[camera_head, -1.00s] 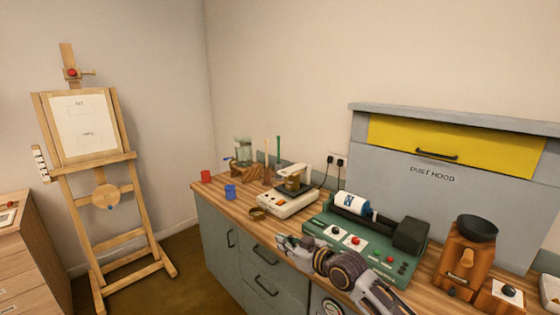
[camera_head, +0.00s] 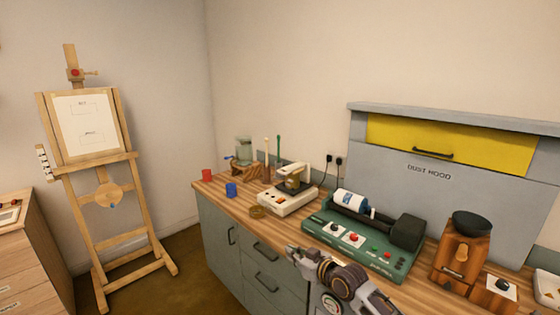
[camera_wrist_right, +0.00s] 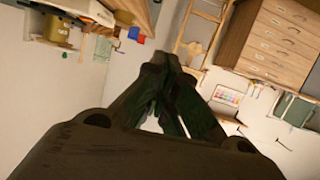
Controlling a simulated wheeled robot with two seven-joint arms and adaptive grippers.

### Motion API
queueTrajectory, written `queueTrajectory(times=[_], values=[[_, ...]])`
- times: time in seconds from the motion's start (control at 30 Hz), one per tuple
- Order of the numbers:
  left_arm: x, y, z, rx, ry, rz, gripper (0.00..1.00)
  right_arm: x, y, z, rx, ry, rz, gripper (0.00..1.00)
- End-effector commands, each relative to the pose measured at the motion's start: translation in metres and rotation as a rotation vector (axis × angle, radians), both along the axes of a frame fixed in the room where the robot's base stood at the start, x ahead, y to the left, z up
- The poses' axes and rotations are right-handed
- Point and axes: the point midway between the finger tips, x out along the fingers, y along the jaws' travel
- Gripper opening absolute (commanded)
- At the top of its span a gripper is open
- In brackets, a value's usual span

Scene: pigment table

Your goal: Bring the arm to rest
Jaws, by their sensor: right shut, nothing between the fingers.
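My right gripper (camera_head: 298,254) is in front of the counter's front edge at the lower middle of the head view. Its arm comes in from the bottom right. In the right wrist view its fingers (camera_wrist_right: 170,62) come together at the tips with nothing held between them. It touches no object that I can see. My left gripper is not in either view.
The wooden counter (camera_head: 240,204) carries a red cup (camera_head: 207,175), a blue cup (camera_head: 231,190), a white scale-like device (camera_head: 288,201), a green roller machine (camera_head: 352,238) and a wooden grinder (camera_head: 459,257). An easel (camera_head: 90,150) stands at left. Floor between is clear.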

Motion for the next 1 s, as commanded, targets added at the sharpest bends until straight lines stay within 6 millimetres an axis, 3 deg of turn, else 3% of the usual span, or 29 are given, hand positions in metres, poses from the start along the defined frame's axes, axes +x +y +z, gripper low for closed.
queueTrajectory(times=[0.17, 0.47, 0.77, 1.0], values=[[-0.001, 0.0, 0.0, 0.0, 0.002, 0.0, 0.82, 0.006, -0.019, -0.046, -0.012, 0.052, -0.057, 0.0], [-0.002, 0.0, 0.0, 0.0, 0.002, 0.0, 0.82, 0.002, -0.068, -0.163, -0.06, 0.181, -0.188, 0.0], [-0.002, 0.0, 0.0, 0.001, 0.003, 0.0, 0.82, -0.035, -0.114, -0.281, -0.123, 0.316, -0.294, 0.0], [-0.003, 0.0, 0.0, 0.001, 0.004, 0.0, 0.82, -0.085, -0.146, -0.368, -0.179, 0.425, -0.36, 0.0]])
